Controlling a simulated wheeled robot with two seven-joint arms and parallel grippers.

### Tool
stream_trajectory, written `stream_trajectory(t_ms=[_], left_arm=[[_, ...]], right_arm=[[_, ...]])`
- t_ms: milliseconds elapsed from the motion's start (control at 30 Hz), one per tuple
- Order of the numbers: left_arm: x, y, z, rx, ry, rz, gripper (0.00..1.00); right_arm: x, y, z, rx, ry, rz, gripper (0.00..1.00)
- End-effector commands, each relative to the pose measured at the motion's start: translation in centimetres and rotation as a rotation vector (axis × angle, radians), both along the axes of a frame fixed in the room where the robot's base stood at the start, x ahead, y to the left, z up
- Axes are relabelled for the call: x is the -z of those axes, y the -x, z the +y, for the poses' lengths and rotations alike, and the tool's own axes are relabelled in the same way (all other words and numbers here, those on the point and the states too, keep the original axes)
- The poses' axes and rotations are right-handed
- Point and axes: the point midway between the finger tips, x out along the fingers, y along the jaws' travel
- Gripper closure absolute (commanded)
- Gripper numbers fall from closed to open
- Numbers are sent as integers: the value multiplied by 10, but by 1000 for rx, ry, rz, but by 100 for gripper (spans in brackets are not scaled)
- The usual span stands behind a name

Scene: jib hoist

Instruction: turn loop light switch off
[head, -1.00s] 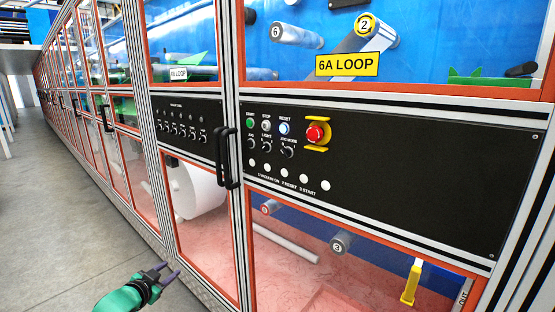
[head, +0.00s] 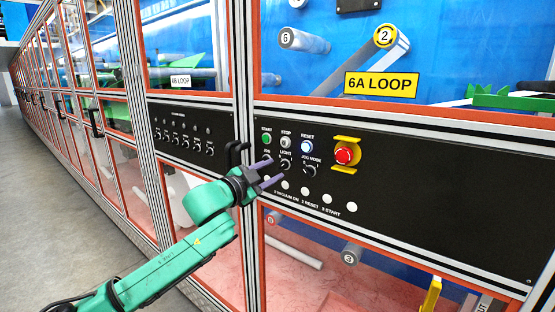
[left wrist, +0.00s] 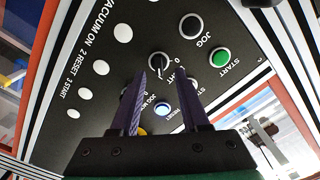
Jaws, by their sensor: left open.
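The loop light switch, a black rotary knob (head: 286,165) under the LIGHT label, is on the black 6A LOOP panel (head: 430,195). In the left wrist view the knob (left wrist: 160,64) shows between my fingertips, with a white mark and a "0" beside it. My left gripper (head: 277,170) is open and empty, its purple fingers pointing at the panel just below the knob. I cannot tell whether the fingertips are beside the knob or short of it. The LIGHT label is partly hidden by a finger in the wrist view. My right gripper is in neither view.
Around the switch are the JOG knob (left wrist: 190,25), the green START button (head: 266,139), the lit RESET button (head: 307,146), the JOG MODE knob (head: 310,171) and the red emergency stop (head: 346,155). A black door handle (head: 235,153) stands left of the panel.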

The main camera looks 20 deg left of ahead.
Motion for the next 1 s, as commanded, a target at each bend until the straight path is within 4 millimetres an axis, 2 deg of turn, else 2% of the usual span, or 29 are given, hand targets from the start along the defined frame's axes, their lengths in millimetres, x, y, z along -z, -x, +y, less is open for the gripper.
stream_trajectory(t_ms=[100,200,433,467,500,567,600,1000], left_arm=[[-3,-19,-8,1,3,-1,54],[-1,-26,-11,1,1,-1,54],[1,-28,-11,1,1,-1,54],[1,-28,-11,1,1,-1,58],[1,-28,-11,1,1,-1,74],[1,-28,-11,1,0,-1,97],[0,-28,-11,1,0,-1,100],[-1,-28,-11,0,33,12,100]], right_arm=[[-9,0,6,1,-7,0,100],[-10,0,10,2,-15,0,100],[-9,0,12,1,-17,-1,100],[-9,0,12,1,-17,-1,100],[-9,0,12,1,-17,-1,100],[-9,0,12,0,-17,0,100],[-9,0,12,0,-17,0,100],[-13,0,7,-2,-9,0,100]])
